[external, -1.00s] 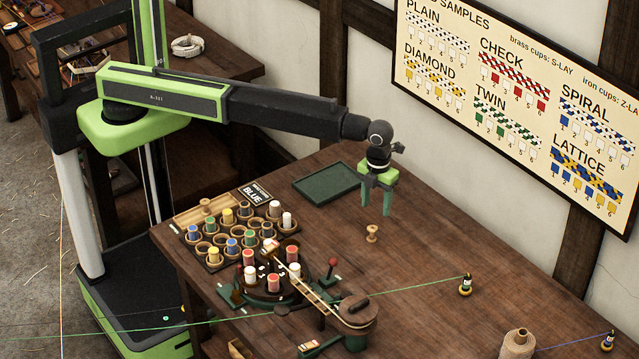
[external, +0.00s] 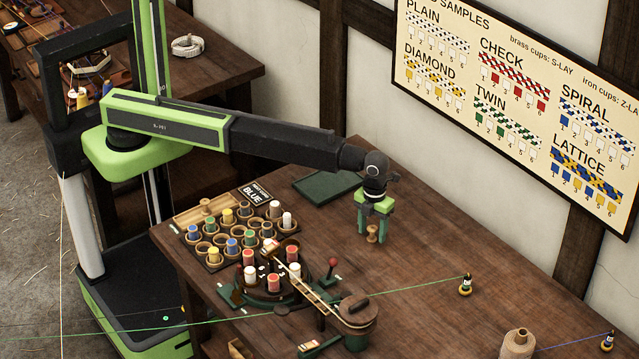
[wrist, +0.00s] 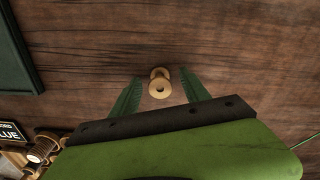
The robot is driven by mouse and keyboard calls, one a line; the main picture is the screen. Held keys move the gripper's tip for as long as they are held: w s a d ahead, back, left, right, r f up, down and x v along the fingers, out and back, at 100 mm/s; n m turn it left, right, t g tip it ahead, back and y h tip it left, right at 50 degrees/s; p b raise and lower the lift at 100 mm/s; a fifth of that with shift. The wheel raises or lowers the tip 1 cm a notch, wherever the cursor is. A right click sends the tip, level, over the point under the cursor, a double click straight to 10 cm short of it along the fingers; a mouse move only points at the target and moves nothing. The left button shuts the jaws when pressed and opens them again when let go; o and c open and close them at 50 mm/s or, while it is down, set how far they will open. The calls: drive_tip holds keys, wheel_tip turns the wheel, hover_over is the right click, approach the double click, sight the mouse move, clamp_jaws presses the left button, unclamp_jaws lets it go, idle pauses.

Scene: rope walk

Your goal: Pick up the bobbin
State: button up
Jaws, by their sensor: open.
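The bobbin (external: 372,234) is a small bare wooden spool standing upright on the brown table. In the wrist view the bobbin (wrist: 160,83) lies between the two green fingers, toward their tips, with a gap on each side. My gripper (external: 374,238) is low over the table, its fingers on either side of the bobbin. In the wrist view my gripper (wrist: 160,80) is open and empty. Whether the fingers touch the table cannot be told.
A green tray (external: 327,184) lies behind and left of the bobbin. A rack of coloured bobbins (external: 222,222) and a round braiding device (external: 275,283) stand to the left and front. A green thread (external: 425,286) runs across the table in front. The table right of the bobbin is clear.

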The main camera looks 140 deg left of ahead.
clamp_jaws()
drive_tip(key=shift+r, duration=0.1)
